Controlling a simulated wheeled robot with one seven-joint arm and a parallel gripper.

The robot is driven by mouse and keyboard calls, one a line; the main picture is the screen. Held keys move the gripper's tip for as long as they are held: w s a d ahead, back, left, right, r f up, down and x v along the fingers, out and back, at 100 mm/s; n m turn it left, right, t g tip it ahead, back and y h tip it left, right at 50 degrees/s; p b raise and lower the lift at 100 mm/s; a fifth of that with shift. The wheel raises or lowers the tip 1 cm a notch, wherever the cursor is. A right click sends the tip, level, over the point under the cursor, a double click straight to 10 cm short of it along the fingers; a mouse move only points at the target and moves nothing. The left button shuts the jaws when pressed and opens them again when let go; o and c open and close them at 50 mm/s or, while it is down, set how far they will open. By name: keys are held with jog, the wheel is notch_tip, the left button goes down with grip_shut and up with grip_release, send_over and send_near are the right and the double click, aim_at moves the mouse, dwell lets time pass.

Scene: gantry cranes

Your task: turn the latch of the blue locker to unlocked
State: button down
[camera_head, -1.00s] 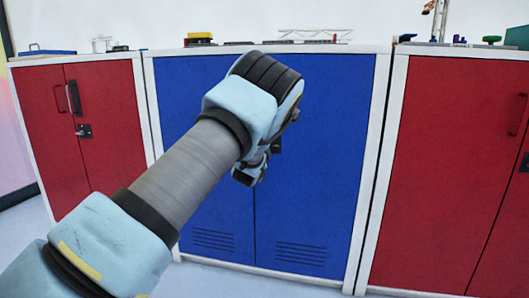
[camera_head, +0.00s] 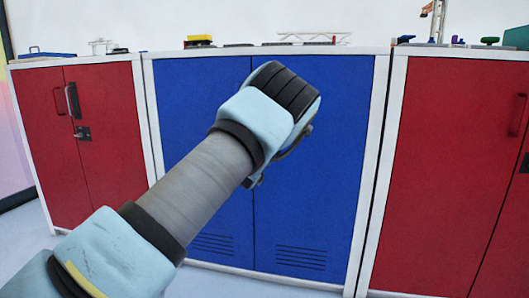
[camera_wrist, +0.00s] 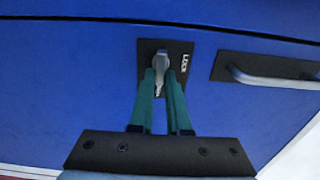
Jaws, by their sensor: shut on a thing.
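The blue locker (camera_head: 320,160) stands in the middle of the head view with both doors shut. In the wrist view its latch (camera_wrist: 158,62) is a small silver-grey piece on a black plate (camera_wrist: 182,50) marked with lettering that looks like "LOCK". My gripper (camera_wrist: 160,82) has its two green fingers close on either side of the latch and is shut on it. In the head view my arm's wrist hides the latch and the fingertips.
A silver bar handle (camera_wrist: 270,77) on a black plate sits right of the latch in the wrist view. Red lockers stand to the left (camera_head: 100,140) and right (camera_head: 440,160). Small model parts, including a yellow-topped piece (camera_head: 200,41), lie on top.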

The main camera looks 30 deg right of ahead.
jog(key=c, duration=0.9)
grip_release()
jog(key=shift+s, duration=0.1)
jog(key=p+v, duration=0.1)
jog(key=v, duration=0.9)
jog(key=shift+s+a, duration=0.2)
jog(key=shift+a, duration=0.05)
